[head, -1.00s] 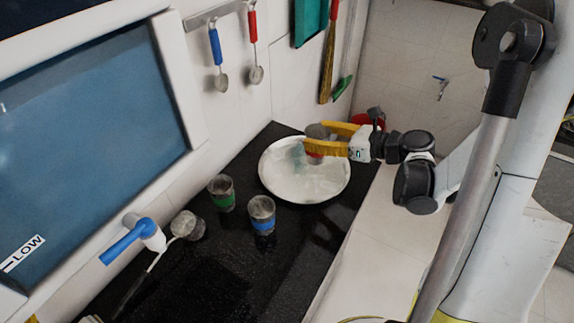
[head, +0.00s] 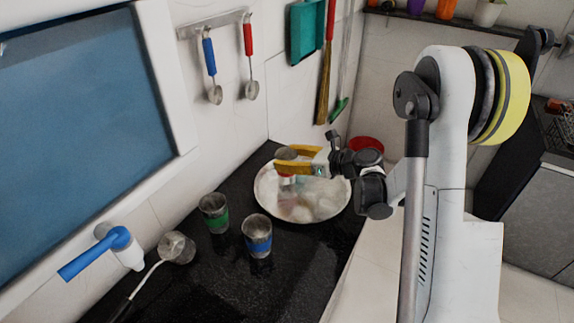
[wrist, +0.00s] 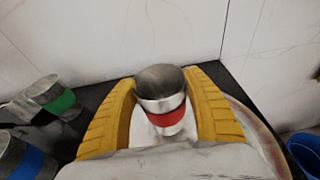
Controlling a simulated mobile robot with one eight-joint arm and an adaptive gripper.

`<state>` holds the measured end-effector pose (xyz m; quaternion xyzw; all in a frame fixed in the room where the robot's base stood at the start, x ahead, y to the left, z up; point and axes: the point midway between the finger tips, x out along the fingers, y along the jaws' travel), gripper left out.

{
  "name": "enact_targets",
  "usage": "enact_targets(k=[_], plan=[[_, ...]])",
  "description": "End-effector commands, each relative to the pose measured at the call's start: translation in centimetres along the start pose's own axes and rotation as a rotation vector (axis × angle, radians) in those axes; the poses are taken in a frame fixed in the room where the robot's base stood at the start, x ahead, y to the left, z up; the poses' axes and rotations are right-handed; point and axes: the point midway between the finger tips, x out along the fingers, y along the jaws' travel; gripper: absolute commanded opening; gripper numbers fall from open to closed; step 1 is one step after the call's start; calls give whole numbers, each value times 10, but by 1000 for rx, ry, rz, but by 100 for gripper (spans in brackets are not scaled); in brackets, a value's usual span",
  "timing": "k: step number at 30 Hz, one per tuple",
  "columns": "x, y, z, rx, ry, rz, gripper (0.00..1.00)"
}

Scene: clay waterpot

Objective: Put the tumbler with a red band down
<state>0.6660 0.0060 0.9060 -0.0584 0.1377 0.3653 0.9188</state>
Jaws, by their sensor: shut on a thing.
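The tumbler with a red band (wrist: 163,98) is a grey metal cup, upright between the yellow fingers of my gripper (wrist: 163,110) in the wrist view. In the head view the same tumbler (head: 287,181) is partly hidden by the fingers. My gripper (head: 289,160) is shut on it, over the left part of a round white plate (head: 325,208). I cannot tell whether the tumbler's base touches the plate.
A tumbler with a green band (head: 215,213) and one with a blue band (head: 257,236) stand on the black counter (head: 225,290), left of the plate. A ladle-like metal cup (head: 177,247) lies near the wall. A red bowl (head: 367,148) is behind my arm.

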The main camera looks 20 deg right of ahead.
Motion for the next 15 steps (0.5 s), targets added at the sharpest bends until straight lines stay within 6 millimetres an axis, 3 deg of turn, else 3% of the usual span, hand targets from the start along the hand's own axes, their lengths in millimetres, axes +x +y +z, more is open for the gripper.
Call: enact_targets(k=[2,13,14,15], plan=[[4,0,-13,0,0,0,27],[4,0,-14,0,0,0,27],[4,0,-14,0,0,0,67],[4,0,-14,0,0,0,79]])
